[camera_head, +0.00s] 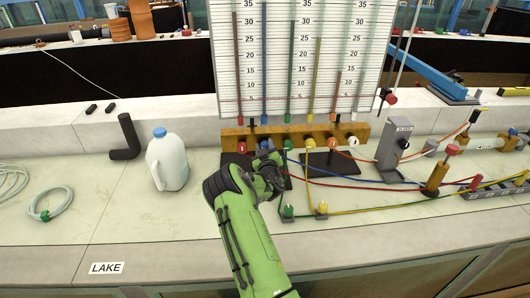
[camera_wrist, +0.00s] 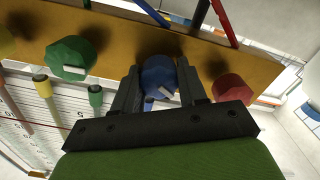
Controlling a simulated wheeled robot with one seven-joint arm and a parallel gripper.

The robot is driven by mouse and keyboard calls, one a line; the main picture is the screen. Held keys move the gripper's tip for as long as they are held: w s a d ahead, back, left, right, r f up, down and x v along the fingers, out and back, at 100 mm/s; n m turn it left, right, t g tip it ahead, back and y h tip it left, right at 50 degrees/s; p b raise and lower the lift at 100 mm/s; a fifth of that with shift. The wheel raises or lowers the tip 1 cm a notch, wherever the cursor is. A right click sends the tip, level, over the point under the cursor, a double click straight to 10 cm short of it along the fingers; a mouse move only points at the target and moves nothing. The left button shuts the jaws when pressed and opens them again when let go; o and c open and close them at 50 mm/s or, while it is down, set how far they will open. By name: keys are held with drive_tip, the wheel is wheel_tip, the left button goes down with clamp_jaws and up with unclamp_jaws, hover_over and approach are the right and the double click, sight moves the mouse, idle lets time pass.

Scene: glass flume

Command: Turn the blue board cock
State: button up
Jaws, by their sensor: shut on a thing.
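The blue board cock (camera_wrist: 158,76) is a round blue knob with a white pointer line, mounted on the wooden manifold bar (camera_wrist: 205,62). In the wrist view it sits between the two dark fingers of my gripper (camera_wrist: 158,88), which is shut on it. In the head view my gripper (camera_head: 268,165) reaches the bar (camera_head: 233,133) below the tube board, and the arm hides most of the blue cock there. The pointer line lies slanted in the wrist view.
The red cock (camera_wrist: 233,91) and green cock (camera_wrist: 71,58) flank the blue one closely. A milky jug (camera_head: 167,160) with a blue cap stands left of my arm. Coloured hoses (camera_head: 365,187) run right across the bench. A black elbow pipe (camera_head: 127,138) lies further left.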

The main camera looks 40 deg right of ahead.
drive_tip(key=m+b, duration=0.3)
drive_tip(key=shift+f+m, duration=0.15)
drive_tip(key=shift+m, duration=0.25)
drive_tip(key=m+b, duration=0.2)
drive_tip(key=b, duration=0.2)
drive_tip(key=shift+s+d+f+m, duration=0.1)
drive_tip(key=shift+m, duration=0.3)
drive_tip(key=m+b, duration=0.3)
drive_tip(key=b, duration=0.1)
drive_tip(key=shift+b, duration=0.35)
drive_tip(key=shift+m+b, duration=0.9)
drive_tip(key=shift+b, duration=0.25)
drive_tip(key=shift+r+m, duration=0.25)
drive_tip(key=shift+m, duration=0.05)
drive_tip(key=o, duration=1)
drive_tip(key=shift+s, duration=0.1)
drive_tip(key=b+v, duration=0.1)
drive_tip(key=v, duration=1.4)
drive_tip(key=shift+s+a, duration=0.2)
